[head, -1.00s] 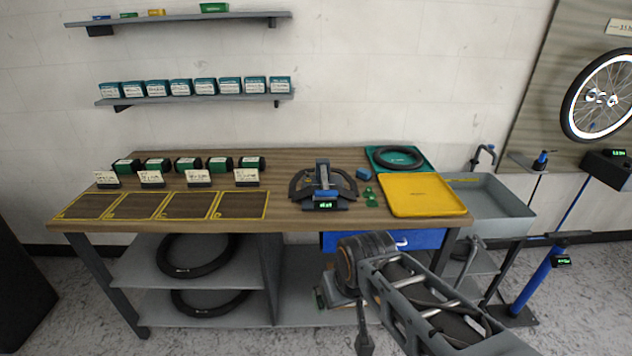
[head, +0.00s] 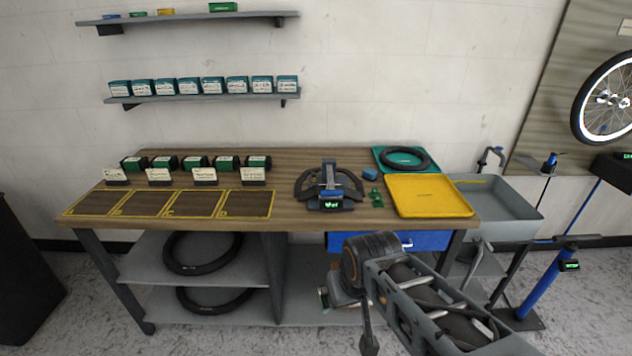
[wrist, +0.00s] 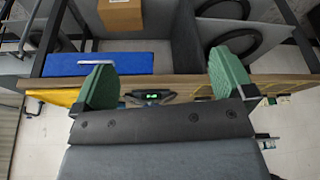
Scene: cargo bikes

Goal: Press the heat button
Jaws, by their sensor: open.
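A dark clamp-like device (head: 330,187) with a small green-lit display (head: 331,204) stands near the front edge of the workbench. The heat button cannot be made out on it. The device also shows in the wrist view (wrist: 152,97), small and beyond the bench edge, between my fingers. My gripper (wrist: 165,84) is open and empty, with two green finger pads spread wide. It is in front of the bench, apart from the device. In the head view my arm hides most of the gripper.
The wooden workbench (head: 290,219) has a yellow tray (head: 430,195) and a teal tray (head: 381,153) holding a tyre on the right. A blue drawer (head: 420,241) and a cardboard box (wrist: 120,15) are below the top. A grey sink (head: 505,212) stands at right.

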